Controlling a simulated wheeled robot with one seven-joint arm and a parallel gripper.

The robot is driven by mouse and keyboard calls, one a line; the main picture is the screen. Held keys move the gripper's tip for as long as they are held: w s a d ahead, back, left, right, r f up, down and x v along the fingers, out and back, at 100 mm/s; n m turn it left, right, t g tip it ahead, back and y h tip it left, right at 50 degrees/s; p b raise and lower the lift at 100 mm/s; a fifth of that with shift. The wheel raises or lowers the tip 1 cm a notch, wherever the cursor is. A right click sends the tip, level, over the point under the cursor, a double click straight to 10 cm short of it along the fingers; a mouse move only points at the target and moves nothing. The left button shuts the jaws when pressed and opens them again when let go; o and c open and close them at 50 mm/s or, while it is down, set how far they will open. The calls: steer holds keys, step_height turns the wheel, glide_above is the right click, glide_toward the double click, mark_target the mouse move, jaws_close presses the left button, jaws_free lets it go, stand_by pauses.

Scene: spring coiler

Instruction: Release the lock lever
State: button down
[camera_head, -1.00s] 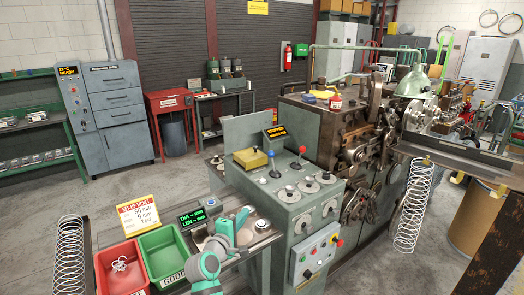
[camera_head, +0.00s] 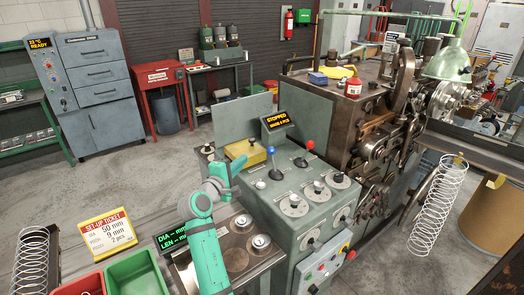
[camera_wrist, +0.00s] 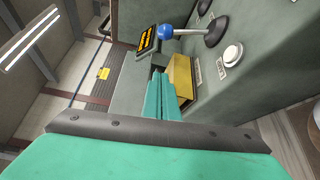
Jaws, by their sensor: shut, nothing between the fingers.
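Two ball-topped levers stand on the green console (camera_head: 290,237): one with a blue ball (camera_head: 271,151) and one with a red ball (camera_head: 310,145). Neither shows a readable label, so I cannot tell which is the lock lever. My teal gripper (camera_head: 238,163) is shut and empty, at the left end of the console top beside a yellow block (camera_head: 245,149). In the wrist view the shut fingers (camera_wrist: 161,92) lie just left of the yellow block (camera_wrist: 182,78); contact is unclear. The blue ball (camera_wrist: 166,31) is beyond them, apart.
A small display (camera_head: 277,122) reading STOPPED stands behind the levers. Dials (camera_head: 294,204) sit in front of them. A green bin (camera_head: 137,275) and a set-up ticket (camera_head: 104,232) are at lower left. The coiling machine (camera_head: 370,140) rises to the right.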

mark_target(273, 158)
steer(key=x, duration=0.9)
steer(key=shift+w+d+f, duration=0.1)
steer(key=shift+w+d, duration=0.15)
steer(key=shift+w, duration=0.05)
steer(key=shift+s+d+r, duration=0.15)
steer(key=shift+s+d, duration=0.45)
steer(key=shift+d, duration=0.1)
steer(key=shift+s+d+r, duration=0.15)
steer(key=shift+s+d, duration=0.45)
steer(key=shift+d, duration=0.15)
